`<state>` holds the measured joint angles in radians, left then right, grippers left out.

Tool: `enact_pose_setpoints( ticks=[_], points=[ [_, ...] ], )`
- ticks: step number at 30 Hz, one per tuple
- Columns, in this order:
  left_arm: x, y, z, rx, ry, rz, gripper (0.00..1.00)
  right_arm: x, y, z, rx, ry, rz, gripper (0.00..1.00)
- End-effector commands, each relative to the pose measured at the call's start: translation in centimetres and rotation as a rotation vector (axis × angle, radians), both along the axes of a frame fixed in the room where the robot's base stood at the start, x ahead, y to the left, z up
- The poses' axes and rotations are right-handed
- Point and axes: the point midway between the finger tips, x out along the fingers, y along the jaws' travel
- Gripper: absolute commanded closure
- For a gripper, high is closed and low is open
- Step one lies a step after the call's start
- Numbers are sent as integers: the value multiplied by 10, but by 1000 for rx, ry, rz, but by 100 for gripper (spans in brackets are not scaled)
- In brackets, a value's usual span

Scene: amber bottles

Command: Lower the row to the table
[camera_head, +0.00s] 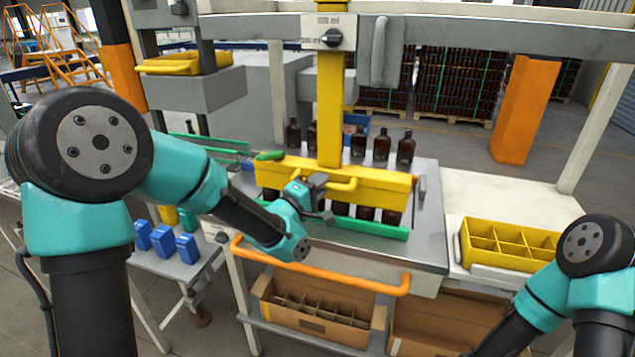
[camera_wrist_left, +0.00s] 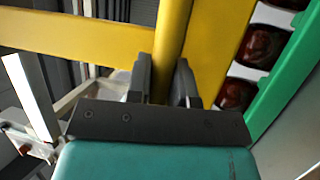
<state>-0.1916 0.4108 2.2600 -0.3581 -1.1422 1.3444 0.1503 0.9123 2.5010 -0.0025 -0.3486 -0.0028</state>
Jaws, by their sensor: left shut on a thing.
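A yellow lifting head (camera_head: 370,182) hangs on a yellow upright (camera_head: 330,110) above the metal table (camera_head: 432,215). Below it shows a row of amber bottles (camera_head: 366,213), partly hidden by the head and a green rail (camera_head: 360,229); whether their bases touch the table is hidden. Bottles of the row (camera_wrist_left: 262,47) also show at the right in the left wrist view. My left gripper (camera_head: 318,190) is shut on the head's yellow handle (camera_head: 345,185); in the left wrist view its fingers stand on both sides of a yellow bar (camera_wrist_left: 172,45). My right gripper is out of view.
More amber bottles (camera_head: 405,148) stand behind the head. A divided yellow crate (camera_head: 510,238) is at the right, and blue cartons (camera_head: 187,248) are at the left. An orange rail (camera_head: 320,273) runs along the table's front, above a divided cardboard box (camera_head: 316,314).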

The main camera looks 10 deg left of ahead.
Motion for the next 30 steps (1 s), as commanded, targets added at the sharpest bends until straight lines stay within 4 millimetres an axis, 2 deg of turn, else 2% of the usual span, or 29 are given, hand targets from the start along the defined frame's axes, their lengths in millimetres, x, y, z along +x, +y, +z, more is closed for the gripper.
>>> enact_pose_setpoints(
  ticks=[1,5,6,13,23,30],
  points=[
    [-1,0,-10,5,25,1,100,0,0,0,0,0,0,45],
    [-1,0,-12,6,29,0,100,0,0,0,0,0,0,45],
    [-1,0,-12,7,30,0,75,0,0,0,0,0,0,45],
    [-1,0,-9,6,24,0,54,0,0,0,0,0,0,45],
    [-3,0,-7,3,16,-2,54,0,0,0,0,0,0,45],
    [-24,4,-11,4,16,-17,54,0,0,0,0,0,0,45]
  ],
)
